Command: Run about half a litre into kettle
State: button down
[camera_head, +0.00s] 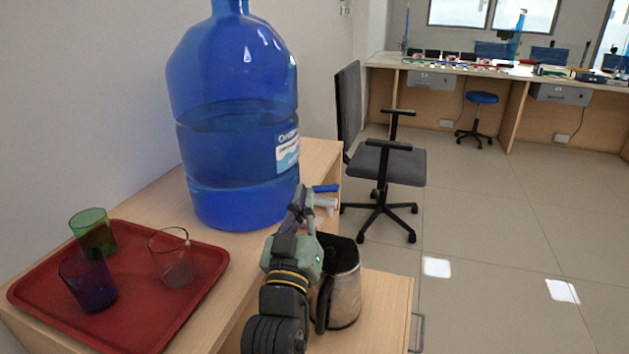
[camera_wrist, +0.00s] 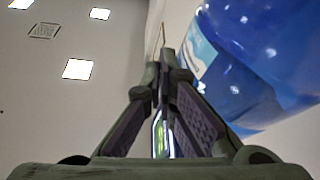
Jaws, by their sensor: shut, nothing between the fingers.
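A large blue water bottle (camera_head: 235,150) stands on the wooden counter and shows at the right of the wrist view (camera_wrist: 250,75). Its water line is about mid-height. A tap with a blue lever (camera_head: 326,188) and a pale spout (camera_head: 326,203) sticks out at its right. The kettle (camera_head: 346,292), metal with a black top and handle, stands on a lower wooden surface below the tap, partly hidden by my arm. My gripper (camera_head: 304,199) is shut and empty, close beside the tap; contact cannot be told. Its fingers also show in the wrist view (camera_wrist: 165,75). The kettle's inside is not visible.
A red tray (camera_head: 130,322) on the counter at left holds a green glass (camera_head: 92,232), a dark blue glass (camera_head: 88,282) and a clear glass (camera_head: 172,262). An office chair (camera_head: 385,163) stands behind. Open floor lies to the right.

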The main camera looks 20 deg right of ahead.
jog(key=shift+s+d+f+m+g+h, duration=0.15)
jog(key=shift+d+f+g+h, duration=0.1)
jog(key=shift+d, duration=0.25)
jog(key=shift+s+d+f+m+g+h, duration=0.15)
jog(key=shift+d+f+h, duration=0.1)
jog(key=shift+d, duration=0.2)
jog(key=shift+w, duration=0.15)
notch_tip(320, 180, up, 3)
jog(key=p, duration=0.1)
send_over(331, 185)
jog(key=s+a, duration=0.2)
jog(key=s, duration=0.1)
jog(key=shift+s+d+f, duration=0.15)
jog(key=shift+d+f, duration=0.05)
jog(key=shift+f, duration=0.75)
jog(key=shift+s+d+f, duration=0.1)
jog(key=shift+d+f, duration=0.1)
jog(key=shift+f, duration=0.7)
